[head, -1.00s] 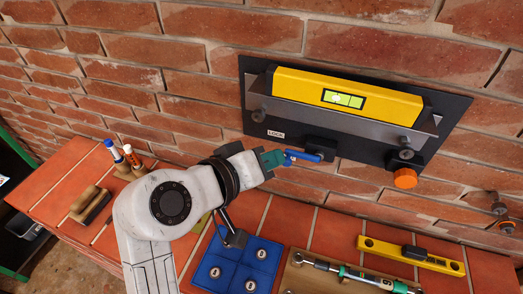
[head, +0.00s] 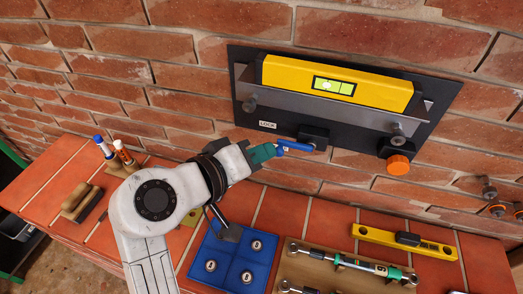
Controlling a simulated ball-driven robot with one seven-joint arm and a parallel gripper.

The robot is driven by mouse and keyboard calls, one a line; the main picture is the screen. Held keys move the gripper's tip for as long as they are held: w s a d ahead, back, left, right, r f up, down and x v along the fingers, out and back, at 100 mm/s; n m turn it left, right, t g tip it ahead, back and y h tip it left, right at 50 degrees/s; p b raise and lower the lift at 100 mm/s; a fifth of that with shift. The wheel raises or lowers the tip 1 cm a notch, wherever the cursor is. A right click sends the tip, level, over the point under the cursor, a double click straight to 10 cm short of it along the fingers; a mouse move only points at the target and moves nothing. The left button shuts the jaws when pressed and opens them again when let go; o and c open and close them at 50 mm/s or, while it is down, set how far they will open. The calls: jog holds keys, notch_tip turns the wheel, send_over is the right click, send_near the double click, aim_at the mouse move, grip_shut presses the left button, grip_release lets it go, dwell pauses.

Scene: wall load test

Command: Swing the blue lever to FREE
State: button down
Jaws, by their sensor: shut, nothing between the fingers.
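The blue lever (head: 294,147) sticks out to the left from a black block (head: 314,136) at the lower edge of the dark wall plate (head: 243,90). A white LOCK label (head: 267,125) is on the plate, up and left of the lever. No FREE label can be read; that part may be hidden. My gripper (head: 274,150) has green fingers, shut, at the lever's left end. I cannot tell whether they touch it. A yellow level (head: 300,76) with a lit green display sits on the grey bar of the plate.
An orange knob (head: 398,165) is at the plate's lower right. Below, the brick ledge holds a blue tray (head: 233,262), a wooden rack (head: 330,266) with torque tools, another yellow level (head: 380,238), and markers (head: 104,148) at left.

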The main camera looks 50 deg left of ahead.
jog(key=shift+f, duration=0.35)
notch_tip(320, 180, down, 7)
jog(key=w+d+n+t+h+b, duration=0.1)
jog(key=d+n+t+b, duration=0.1)
jog(key=n+t+b, duration=0.3)
jog(key=n, duration=0.2)
jog(key=shift+w+n, duration=0.15)
jog(key=shift+n, duration=0.25)
